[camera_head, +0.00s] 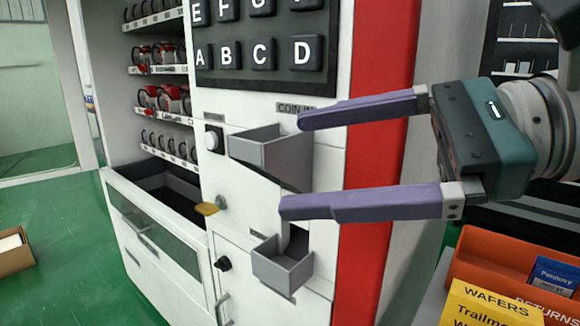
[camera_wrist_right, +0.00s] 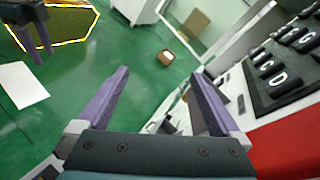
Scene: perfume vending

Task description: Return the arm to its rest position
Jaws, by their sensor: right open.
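My right gripper (camera_head: 291,164) reaches in from the right in the head view. Its two purple fingers are wide apart in front of the vending machine (camera_head: 240,195), beside the grey coin chute (camera_head: 268,148). Nothing is held between them. In the right wrist view the right gripper (camera_wrist_right: 160,75) also shows spread and empty, with green floor beyond. Dark parts with purple fingers, seemingly my left gripper (camera_wrist_right: 36,40), show small at the top left of that view. Its opening is unclear. It is not in the head view.
The machine's keypad (camera_head: 262,50) is above the chute. A small grey cup (camera_head: 283,265) juts out below. An orange returns bin (camera_head: 490,260) with a yellow wafers box (camera_head: 485,308) stands at lower right. A cardboard box (camera_head: 14,252) is on the floor at left.

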